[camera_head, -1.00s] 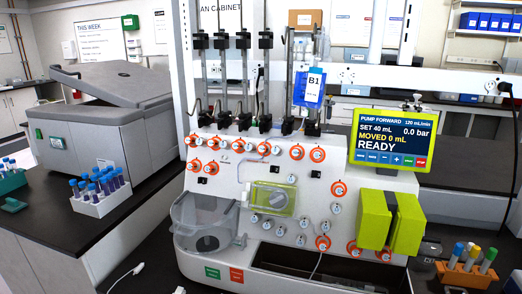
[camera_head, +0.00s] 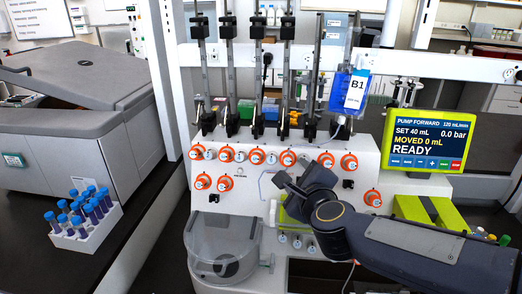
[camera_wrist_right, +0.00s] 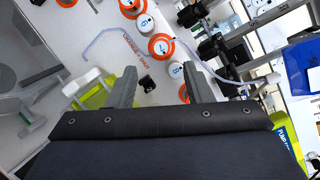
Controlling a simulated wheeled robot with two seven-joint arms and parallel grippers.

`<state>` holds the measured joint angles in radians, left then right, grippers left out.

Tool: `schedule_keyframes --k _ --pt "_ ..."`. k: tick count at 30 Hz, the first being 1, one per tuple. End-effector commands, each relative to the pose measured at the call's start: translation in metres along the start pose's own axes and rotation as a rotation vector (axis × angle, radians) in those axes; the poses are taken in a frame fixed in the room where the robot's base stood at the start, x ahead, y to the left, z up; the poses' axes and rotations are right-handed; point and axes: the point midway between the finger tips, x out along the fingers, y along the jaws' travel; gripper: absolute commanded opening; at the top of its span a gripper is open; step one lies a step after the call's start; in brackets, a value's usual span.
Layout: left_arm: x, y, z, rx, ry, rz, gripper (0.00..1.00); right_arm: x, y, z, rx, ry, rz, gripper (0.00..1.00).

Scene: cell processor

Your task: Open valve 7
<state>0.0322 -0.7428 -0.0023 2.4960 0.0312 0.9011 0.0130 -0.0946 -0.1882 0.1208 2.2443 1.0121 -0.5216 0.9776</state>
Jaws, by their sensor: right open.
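The white panel of the cell processor (camera_head: 250,205) carries a row of round valve knobs with orange rings, among them an orange-ringed knob (camera_head: 287,158) above my right gripper. In the right wrist view my right gripper (camera_wrist_right: 163,86) is open and empty. My left gripper is not in view.
A clear round vessel (camera_head: 222,245) stands at the panel's lower left. A blue bag labelled B1 (camera_head: 354,90) hangs above the knobs. The pump screen (camera_head: 428,140) reads READY. A rack of blue-capped tubes (camera_head: 85,215) and a grey centrifuge-like machine (camera_head: 70,120) are at left.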

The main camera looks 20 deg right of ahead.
Motion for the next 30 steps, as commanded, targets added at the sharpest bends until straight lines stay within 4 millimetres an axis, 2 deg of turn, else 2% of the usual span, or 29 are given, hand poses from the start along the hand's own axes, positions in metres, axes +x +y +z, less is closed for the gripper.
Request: schedule_keyframes --k 5,12,16,21,27,28,30 --pt "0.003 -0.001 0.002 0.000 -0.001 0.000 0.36 0.017 0.000 -0.002 0.019 0.014 -0.005 0.46" --pt "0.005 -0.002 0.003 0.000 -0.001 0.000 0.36 0.056 0.000 -0.003 0.013 0.012 -0.004 0.46" --pt "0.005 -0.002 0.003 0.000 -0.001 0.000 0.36 0.070 -0.001 -0.002 0.014 0.011 -0.006 0.46" --pt "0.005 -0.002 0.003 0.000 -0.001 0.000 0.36 0.078 -0.002 -0.002 0.014 0.010 -0.006 0.46" --pt "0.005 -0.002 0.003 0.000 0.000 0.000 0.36 0.079 -0.002 -0.002 0.014 0.009 -0.006 0.46" --pt "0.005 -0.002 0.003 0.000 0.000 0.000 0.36 0.079 -0.002 -0.002 0.013 0.009 -0.006 0.45" --pt "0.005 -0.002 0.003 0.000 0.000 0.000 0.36 0.078 -0.002 -0.002 0.013 0.009 -0.006 0.36"
